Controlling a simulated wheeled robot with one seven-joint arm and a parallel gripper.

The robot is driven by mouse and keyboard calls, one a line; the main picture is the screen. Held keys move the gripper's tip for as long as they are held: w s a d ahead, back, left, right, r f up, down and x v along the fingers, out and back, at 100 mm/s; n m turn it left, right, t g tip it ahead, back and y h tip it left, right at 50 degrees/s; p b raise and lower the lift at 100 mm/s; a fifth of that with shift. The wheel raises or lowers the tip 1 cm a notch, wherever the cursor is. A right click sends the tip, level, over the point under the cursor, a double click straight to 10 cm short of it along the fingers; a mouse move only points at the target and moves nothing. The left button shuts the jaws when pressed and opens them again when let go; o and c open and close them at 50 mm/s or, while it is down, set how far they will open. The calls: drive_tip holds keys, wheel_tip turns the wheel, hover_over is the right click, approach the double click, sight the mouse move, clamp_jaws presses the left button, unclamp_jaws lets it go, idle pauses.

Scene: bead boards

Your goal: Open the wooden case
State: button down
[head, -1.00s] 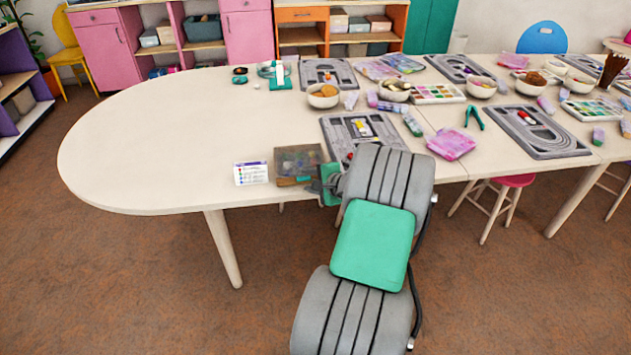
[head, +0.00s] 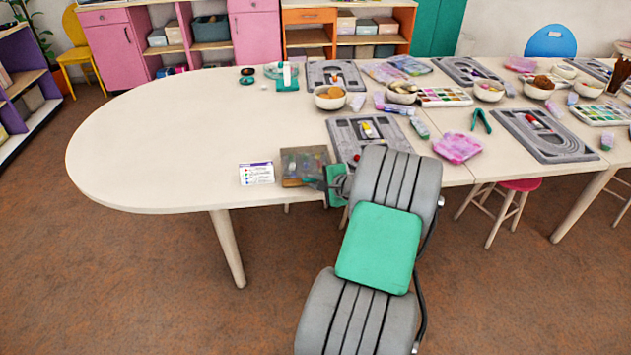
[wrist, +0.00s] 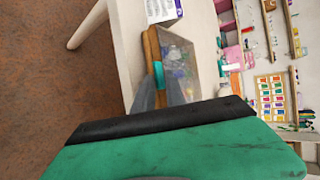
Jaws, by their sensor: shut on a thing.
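The wooden case (head: 291,183) sits near the front edge of the table in the head view. It has a wooden rim and a see-through grey lid with blurred coloured contents under it. In the wrist view the wooden case (wrist: 150,50) shows its wooden front edge and a teal tab (wrist: 159,72). My gripper (wrist: 160,86) is shut on this tab at the case's front. In the head view my gripper (head: 318,182) is at the case's right front corner, partly hidden by my wrist. The lid looks down or nearly so; I cannot tell if it is lifted.
Bowls (head: 331,97), more boards and pink packets (head: 457,147) fill the right side. The table's left end is clear.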

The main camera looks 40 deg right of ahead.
drive_tip(key=shift+r+p, duration=0.6)
drive_tip(key=shift+p, duration=0.55)
drive_tip(key=r+g+p, duration=0.1)
drive_tip(key=p, duration=0.1)
drive_tip(key=r+p, duration=0.1)
drive_tip(key=p, duration=0.2)
drive_tip(key=shift+w+d+r+m+g+y, duration=0.2)
drive_tip(key=shift+w+r+m+g+y, duration=0.1)
drive_tip(key=shift+w+g+y, duration=0.1)
drive_tip(key=shift+f, duration=0.1)
